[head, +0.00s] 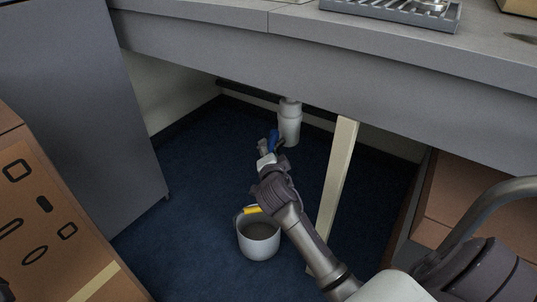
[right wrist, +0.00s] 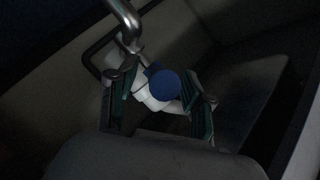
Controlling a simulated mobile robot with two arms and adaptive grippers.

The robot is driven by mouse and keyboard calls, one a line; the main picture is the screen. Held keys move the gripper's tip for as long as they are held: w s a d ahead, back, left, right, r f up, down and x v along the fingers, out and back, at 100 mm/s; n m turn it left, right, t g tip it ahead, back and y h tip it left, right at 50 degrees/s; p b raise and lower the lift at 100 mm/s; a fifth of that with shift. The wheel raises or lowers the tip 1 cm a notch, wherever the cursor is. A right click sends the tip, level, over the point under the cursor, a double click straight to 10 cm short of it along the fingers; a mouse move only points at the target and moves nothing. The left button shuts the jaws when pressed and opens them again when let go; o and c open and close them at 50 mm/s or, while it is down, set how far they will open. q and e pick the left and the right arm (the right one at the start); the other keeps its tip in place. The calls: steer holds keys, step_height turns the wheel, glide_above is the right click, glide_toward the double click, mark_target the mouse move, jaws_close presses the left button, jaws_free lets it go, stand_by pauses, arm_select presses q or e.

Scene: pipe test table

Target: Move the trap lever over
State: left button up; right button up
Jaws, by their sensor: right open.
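The white trap (head: 289,122) hangs from the underside of the counter. The blue lever (head: 273,139) shows at its lower left, partly behind my gripper. My right gripper (head: 272,147) reaches up to it from below and is open. In the right wrist view, the lever's round blue end (right wrist: 163,85) lies between the two open fingers, in front of white pipe parts (right wrist: 145,88). I cannot tell whether either finger touches the lever.
A white bucket (head: 259,242) with a yellow grip stands on the blue floor below my right arm. A pale wooden post (head: 337,180) rises close to the arm's right. A brown box (head: 50,220) and grey cabinet (head: 85,105) stand left. The counter (head: 215,50) overhangs above.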

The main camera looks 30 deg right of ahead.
steer(key=shift+w+d, duration=0.25)
steer(key=shift+w, duration=0.1)
steer(key=shift+c, duration=0.2)
steer(key=shift+f, duration=0.1)
jaws_close()
